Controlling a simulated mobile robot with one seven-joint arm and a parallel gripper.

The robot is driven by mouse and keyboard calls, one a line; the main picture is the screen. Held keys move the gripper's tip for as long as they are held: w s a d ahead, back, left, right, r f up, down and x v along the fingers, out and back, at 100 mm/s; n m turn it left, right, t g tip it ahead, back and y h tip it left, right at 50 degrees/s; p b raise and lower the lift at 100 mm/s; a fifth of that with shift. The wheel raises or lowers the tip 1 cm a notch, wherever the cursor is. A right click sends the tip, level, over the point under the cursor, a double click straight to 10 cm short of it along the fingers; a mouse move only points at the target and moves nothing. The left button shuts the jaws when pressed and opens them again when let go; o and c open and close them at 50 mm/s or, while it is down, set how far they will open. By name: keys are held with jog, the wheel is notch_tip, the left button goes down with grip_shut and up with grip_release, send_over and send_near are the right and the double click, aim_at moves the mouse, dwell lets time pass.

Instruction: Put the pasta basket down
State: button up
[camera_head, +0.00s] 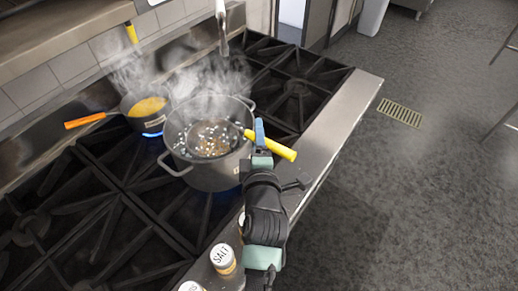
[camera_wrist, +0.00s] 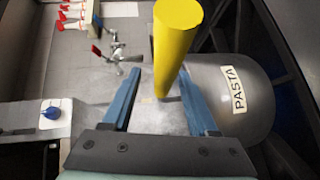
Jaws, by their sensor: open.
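The pasta basket (camera_head: 212,138) sits inside the large steaming pot (camera_head: 212,177) on the stove. Its yellow handle (camera_head: 271,146) sticks out over the pot's right rim. The handle also shows in the wrist view (camera_wrist: 174,45), rising between my two blue fingers. My gripper (camera_head: 260,132) is at the handle, beside the pot's right side. In the wrist view my gripper (camera_wrist: 160,100) is open, with a gap between the handle and the fingers. The pot, labelled PASTA, shows at the right in the wrist view (camera_wrist: 245,105). The basket's mesh is hidden in the wrist view.
A small pan (camera_head: 147,108) with yellow food and an orange handle stands on a lit burner at the back left. A salt shaker (camera_head: 223,260) and other jars stand on the stove's front edge near my arm. The right burners (camera_head: 297,88) are clear.

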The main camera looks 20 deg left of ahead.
jog(key=b+v, duration=0.3)
jog(key=v, duration=0.8)
jog(key=shift+s+r, duration=0.2)
jog(key=shift+s, duration=0.1)
jog(key=shift+d, duration=0.15)
jog(key=w+d+r+m+t, duration=0.1)
jog(key=r+m+t, duration=0.15)
jog(key=r, duration=0.55)
jog(key=w+d+r+m+t+h, duration=0.1)
jog(key=w+r+m, duration=0.1)
jog(key=r+m, duration=0.35)
jog(key=w+d+r+m+t, duration=0.1)
jog(key=r+t, duration=0.1)
jog(key=r, duration=0.8)
jog(key=s+d+r+m+t+h, duration=0.1)
jog(key=s+d+r+m+t, duration=0.1)
jog(key=r, duration=0.5)
jog(key=s+d+r+m+t+h, duration=0.1)
jog(key=s+d+r+m+t, duration=0.1)
jog(key=r+m, duration=0.4)
jog(key=s+d+r+m+t+h, duration=0.1)
jog(key=s+r+m, duration=0.3)
jog(key=r, duration=0.5)
jog(key=shift+s+d+t+h, duration=0.35)
jog(key=shift+t+h, duration=0.25)
jog(key=shift+t, duration=0.25)
